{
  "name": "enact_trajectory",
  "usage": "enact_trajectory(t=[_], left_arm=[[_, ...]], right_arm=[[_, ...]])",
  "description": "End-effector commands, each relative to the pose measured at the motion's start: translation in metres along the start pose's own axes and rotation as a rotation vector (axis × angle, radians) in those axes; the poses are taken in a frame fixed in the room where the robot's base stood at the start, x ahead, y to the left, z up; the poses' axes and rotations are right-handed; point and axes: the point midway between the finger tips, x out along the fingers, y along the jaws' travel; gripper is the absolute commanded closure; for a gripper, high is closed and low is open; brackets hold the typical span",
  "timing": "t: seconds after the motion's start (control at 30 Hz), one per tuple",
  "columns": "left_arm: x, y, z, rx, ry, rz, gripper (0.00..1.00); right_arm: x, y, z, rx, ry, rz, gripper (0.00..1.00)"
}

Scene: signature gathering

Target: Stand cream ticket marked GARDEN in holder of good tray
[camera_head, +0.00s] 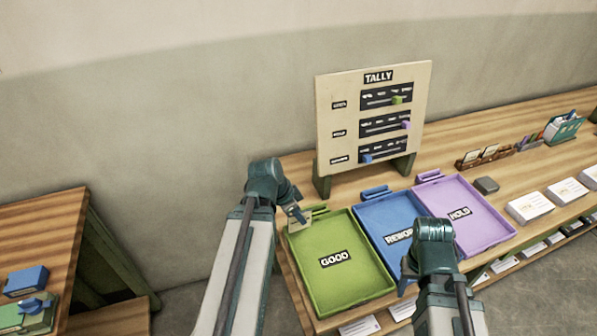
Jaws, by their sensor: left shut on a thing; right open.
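The green tray marked GOOD (345,287) lies at the left end of the long bench. A small green holder (320,211) stands behind its back edge. My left gripper (299,217) is at this holder and is shut on a small cream ticket (300,226). The ticket is close beside the holder's left end; I cannot tell whether it touches it, and its lettering is too small to read.
The TALLY board (330,105) stands behind the trays. The lilac HOLD tray (485,225) is right of the blue one. Farther right are a grey block (486,185), a wooden rack with cards (484,155) and card stacks (530,207). Another table (40,230) is at left.

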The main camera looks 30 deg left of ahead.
Motion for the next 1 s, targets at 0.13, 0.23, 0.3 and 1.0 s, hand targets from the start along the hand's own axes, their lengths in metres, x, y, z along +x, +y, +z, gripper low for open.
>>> enact_trajectory(t=[0.13, 0.23, 0.3, 1.0], left_arm=[[-0.008, -0.013, -0.018, 0.010, 0.000, 0.004, 1.00], [-0.016, -0.030, -0.041, 0.022, 0.001, 0.009, 1.00], [-0.021, -0.044, -0.060, 0.033, 0.001, 0.014, 1.00], [-0.015, -0.065, -0.091, 0.056, 0.001, 0.023, 1.00]], right_arm=[[-0.014, 0.002, 0.001, 0.000, 0.000, 0.000, 0.50], [-0.030, 0.003, 0.002, 0.000, 0.000, 0.000, 0.50], [-0.042, 0.004, 0.003, 0.000, 0.000, 0.000, 0.50], [-0.049, 0.005, 0.003, 0.000, 0.000, 0.000, 0.50]])
